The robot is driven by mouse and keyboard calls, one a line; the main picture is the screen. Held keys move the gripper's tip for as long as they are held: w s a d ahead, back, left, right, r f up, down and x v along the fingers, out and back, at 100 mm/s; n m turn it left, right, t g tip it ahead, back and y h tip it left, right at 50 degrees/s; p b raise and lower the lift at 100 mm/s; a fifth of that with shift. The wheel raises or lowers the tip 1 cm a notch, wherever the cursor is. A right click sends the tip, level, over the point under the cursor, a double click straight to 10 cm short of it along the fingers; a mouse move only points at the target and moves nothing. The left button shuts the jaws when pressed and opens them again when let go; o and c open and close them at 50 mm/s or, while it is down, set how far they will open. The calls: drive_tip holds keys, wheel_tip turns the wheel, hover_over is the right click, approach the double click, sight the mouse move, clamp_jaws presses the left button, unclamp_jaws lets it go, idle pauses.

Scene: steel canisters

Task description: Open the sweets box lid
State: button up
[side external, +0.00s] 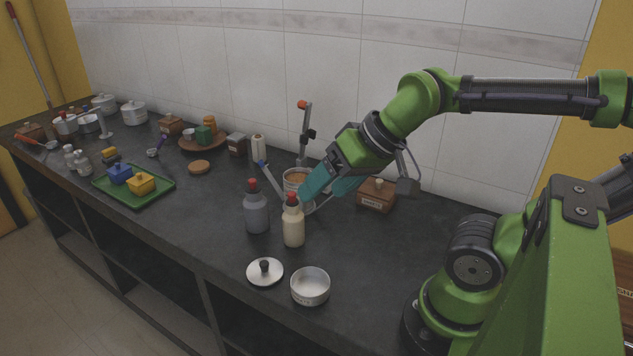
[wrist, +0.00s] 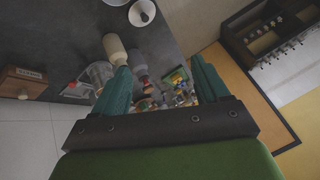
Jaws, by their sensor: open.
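A brown wooden box (side external: 376,194) with a label and a knobbed lid stands near the wall, right of my gripper; its label is too small to read surely. The lid looks closed. The wrist view shows a wooden box (wrist: 22,83) with a pale label at the left edge, outside my fingers. My gripper (side external: 324,188) is open and empty, with teal fingers above the counter, left of that box. The wrist view shows the fingers apart (wrist: 163,80).
An open steel pot (side external: 310,287) and a loose lid (side external: 265,272) lie in front. The counter right of the cream bottle is clear.

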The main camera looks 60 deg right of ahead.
drive_tip(key=shift+d+f, duration=0.2)
drive_tip(key=shift+d, duration=0.05)
drive_tip(key=shift+c, duration=1.1)
drive_tip(key=w+d+m, duration=0.1)
drive_tip(key=d, duration=0.1)
drive_tip(key=w+d+m+g, duration=0.1)
drive_tip(key=d, duration=0.1)
drive_tip(key=w+d+f+m+h, duration=0.1)
drive_tip(key=w+d, duration=0.1)
drive_tip(key=d, duration=0.1)
drive_tip(key=shift+w+d+m+g, duration=0.1)
drive_tip(key=shift+m+g, duration=0.2)
drive_tip(key=shift+m, duration=0.1)
drive_tip(key=shift+c, duration=1.2)
drive_tip(key=m+g+h, duration=0.1)
drive_tip(key=m+g, duration=0.5)
drive_tip(key=m, duration=1.3)
hover_over(380, 180)
drive_tip(key=f, duration=0.2)
wheel_tip(380, 180, down, 16)
drive_tip(key=shift+r, duration=0.1)
clamp_jaws()
